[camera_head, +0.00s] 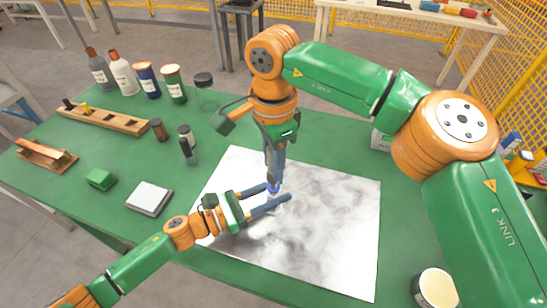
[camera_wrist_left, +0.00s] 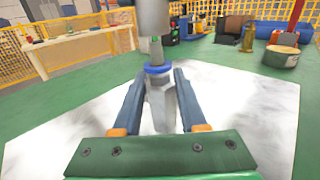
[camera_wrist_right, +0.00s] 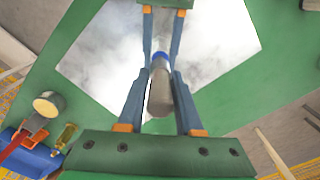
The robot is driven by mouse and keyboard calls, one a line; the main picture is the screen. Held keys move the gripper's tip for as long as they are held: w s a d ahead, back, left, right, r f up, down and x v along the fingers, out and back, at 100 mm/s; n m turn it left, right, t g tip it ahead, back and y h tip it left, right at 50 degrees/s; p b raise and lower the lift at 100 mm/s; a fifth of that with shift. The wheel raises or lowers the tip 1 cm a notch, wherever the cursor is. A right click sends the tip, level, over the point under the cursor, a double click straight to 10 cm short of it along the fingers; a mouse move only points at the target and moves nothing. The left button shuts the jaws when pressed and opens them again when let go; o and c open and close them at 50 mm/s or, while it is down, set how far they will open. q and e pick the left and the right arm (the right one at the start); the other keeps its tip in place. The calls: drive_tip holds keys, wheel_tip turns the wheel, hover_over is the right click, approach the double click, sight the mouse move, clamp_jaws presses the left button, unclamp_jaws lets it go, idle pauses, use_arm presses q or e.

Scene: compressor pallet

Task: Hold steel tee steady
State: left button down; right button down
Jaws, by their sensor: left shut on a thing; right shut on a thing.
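The steel tee (camera_wrist_left: 162,108) is a grey metal piece between the two fingers of my left gripper (camera_wrist_left: 160,85), low above the white sheet. In the head view my left gripper (camera_head: 275,195) reaches in from the left and is shut on it. A blue ring (camera_wrist_left: 158,69) sits at the tee's top, with a narrower stem above it. My right gripper (camera_head: 273,178) points down from above, shut on a grey cylinder (camera_wrist_right: 160,92) that stands upright over the blue ring. The fingers hide much of both parts in the head view. I cannot tell whether the cylinder touches the tee.
A marbled white sheet (camera_head: 335,225) covers the middle of the green table (camera_head: 115,155). Bottles (camera_head: 123,75) and cans stand at the back left. A wooden rack (camera_head: 105,118), a green block (camera_head: 101,179) and a small grey scale (camera_head: 149,198) lie left. An open can (camera_head: 437,290) stands front right.

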drive_tip(key=shift+f, duration=1.7)
drive_tip(key=c, duration=0.5)
unclamp_jaws()
wheel_tip(320, 180, up, 12)
drive_tip(key=shift+r, duration=0.1)
use_arm(q)
drive_tip(key=shift+c, duration=1.8)
unclamp_jaws()
